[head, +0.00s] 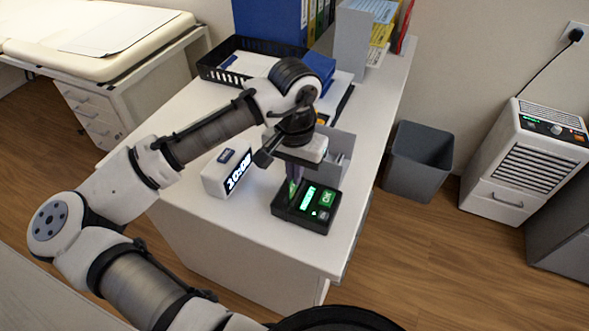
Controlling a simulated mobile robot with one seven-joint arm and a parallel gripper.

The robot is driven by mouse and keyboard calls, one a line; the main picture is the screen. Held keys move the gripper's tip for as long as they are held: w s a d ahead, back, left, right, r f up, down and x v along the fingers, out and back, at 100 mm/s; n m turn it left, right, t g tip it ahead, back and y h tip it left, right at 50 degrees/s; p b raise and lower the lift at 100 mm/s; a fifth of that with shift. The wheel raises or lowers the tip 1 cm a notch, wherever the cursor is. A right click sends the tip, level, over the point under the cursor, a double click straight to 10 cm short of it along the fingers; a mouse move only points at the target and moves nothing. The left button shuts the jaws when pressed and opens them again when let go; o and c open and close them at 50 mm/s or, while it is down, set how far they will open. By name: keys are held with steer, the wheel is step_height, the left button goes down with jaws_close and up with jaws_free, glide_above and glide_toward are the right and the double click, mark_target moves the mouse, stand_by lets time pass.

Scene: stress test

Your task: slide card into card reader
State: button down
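The black card reader (281,211) sits on the front right part of the white desk. It has a lit green screen and a green OK sign on its top. My gripper (293,186) points down over the reader's left rear part, with its fingers very close to it. A small greenish patch shows at the fingertips; I cannot tell whether it is a card or the reader's glow. No card can be made out clearly. The fingers are too small and dark to show whether they are apart.
A white digital clock (213,181) stands left of the reader. A grey holder (341,150) stands just behind my gripper. A black tray (209,68), binders (262,22) and a file stand (350,42) fill the back. The desk's front edge is bare. A grey bin (417,165) stands right.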

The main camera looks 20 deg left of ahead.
steer(key=shift+f, duration=0.25)
steer(key=c, duration=1.6)
jaws_free()
step_height(320, 180, up, 14)
steer(key=shift+f, duration=0.1)
